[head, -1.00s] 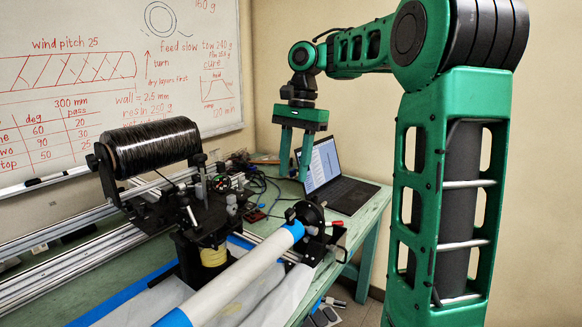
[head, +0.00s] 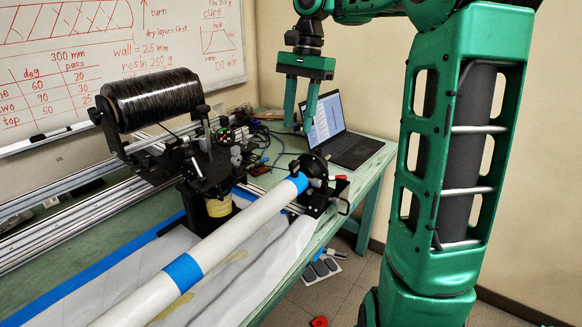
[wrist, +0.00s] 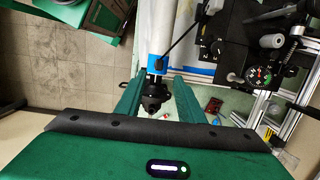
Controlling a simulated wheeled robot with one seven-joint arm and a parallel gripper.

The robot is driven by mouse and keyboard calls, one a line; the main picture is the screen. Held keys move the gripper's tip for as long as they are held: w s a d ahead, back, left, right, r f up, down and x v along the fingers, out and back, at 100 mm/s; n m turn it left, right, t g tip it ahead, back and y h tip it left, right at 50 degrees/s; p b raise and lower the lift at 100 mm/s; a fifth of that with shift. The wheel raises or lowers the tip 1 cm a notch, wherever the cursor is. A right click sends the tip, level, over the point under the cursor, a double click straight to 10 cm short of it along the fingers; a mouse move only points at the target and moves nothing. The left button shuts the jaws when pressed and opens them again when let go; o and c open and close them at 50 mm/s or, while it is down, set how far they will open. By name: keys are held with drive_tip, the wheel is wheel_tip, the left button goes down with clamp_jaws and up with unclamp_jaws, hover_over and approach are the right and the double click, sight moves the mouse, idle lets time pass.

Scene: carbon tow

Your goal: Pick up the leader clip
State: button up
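I cannot make out the leader clip for certain. A small red piece lies among the parts on the bench (head: 263,169), and it also shows in the wrist view (wrist: 213,105). My gripper (head: 299,128) hangs above the far end of the bench, left of the laptop in the picture. Its two green fingers are apart with nothing between them. In the wrist view, my gripper (wrist: 157,88) is open above the black chuck end of the white mandrel tube (wrist: 178,30); the chuck shows between the fingers, well below them.
The white tube (head: 225,235) with blue tape runs along the bench (head: 352,190). A black tow spool (head: 152,100) stands on the carriage at left. A laptop (head: 350,148) and loose cables lie at the back. A red object (head: 319,321) lies on the floor.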

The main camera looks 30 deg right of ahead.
idle(0.3)
drive_tip(key=h, duration=0.2)
hover_over(293, 161)
drive_tip(key=f, duration=0.5)
drive_tip(key=shift+s+f, duration=0.3)
drive_tip(key=shift+s, duration=0.05)
drive_tip(key=shift+w+f, duration=0.15)
drive_tip(key=shift+f, duration=1.2)
drive_tip(key=shift+w+f, duration=0.1)
drive_tip(key=shift+f, duration=1.2)
